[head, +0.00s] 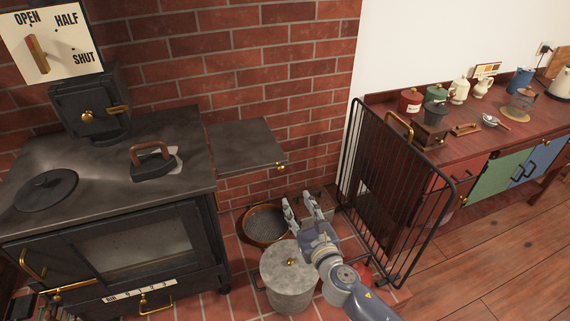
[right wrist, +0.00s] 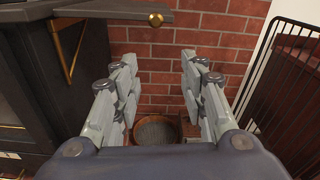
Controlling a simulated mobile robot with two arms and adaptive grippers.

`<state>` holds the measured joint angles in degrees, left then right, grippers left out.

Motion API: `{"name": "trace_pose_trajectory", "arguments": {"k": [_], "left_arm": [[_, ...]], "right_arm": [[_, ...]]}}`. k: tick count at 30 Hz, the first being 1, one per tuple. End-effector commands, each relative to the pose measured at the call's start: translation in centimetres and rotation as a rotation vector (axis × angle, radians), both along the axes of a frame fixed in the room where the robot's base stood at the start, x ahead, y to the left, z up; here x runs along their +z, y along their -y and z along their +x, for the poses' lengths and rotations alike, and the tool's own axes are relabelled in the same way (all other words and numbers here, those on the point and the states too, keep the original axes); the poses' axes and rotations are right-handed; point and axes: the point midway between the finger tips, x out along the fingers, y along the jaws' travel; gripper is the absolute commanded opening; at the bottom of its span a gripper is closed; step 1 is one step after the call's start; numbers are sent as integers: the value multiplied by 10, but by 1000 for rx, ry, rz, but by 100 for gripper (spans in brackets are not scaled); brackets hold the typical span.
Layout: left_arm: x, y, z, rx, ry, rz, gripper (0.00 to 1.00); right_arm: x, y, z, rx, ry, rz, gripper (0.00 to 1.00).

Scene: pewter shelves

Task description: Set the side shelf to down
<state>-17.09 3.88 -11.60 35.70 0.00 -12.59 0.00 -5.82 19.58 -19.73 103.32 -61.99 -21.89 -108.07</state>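The side shelf (head: 246,146) is a dark flat leaf on the right side of the black stove (head: 110,200). It stands raised, roughly level with the stove top. A small brass knob (head: 281,165) is at its front right corner. In the right wrist view the shelf's edge (right wrist: 110,14) and the knob (right wrist: 156,19) show at the top, with a brass bracket (right wrist: 68,50) below. My right gripper (head: 305,200) is open and empty, below and a little right of the shelf, apart from it. It also shows in the right wrist view (right wrist: 160,80). My left gripper is not in view.
A lidded metal bin (head: 290,275) and a round brown sieve-like pan (head: 265,225) stand on the tiles below the shelf. A black wire guard (head: 400,190) stands at the right. An iron (head: 154,160) sits on the stove top.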

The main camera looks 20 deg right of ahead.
Motion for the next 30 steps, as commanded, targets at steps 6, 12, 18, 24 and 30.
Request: {"name": "trace_pose_trajectory", "arguments": {"k": [6, 12, 18, 24, 30], "left_arm": [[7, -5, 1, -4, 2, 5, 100], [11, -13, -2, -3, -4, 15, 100], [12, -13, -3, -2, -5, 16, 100], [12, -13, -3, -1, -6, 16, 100], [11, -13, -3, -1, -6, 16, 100]], "right_arm": [[38, -6, 7, 14, 72, -122, 39], [38, -6, 39, 13, 71, -117, 39], [37, -8, 75, 15, 69, -116, 39], [35, -9, 100, 14, 68, -115, 39], [35, -9, 109, 15, 66, -115, 39]]}}
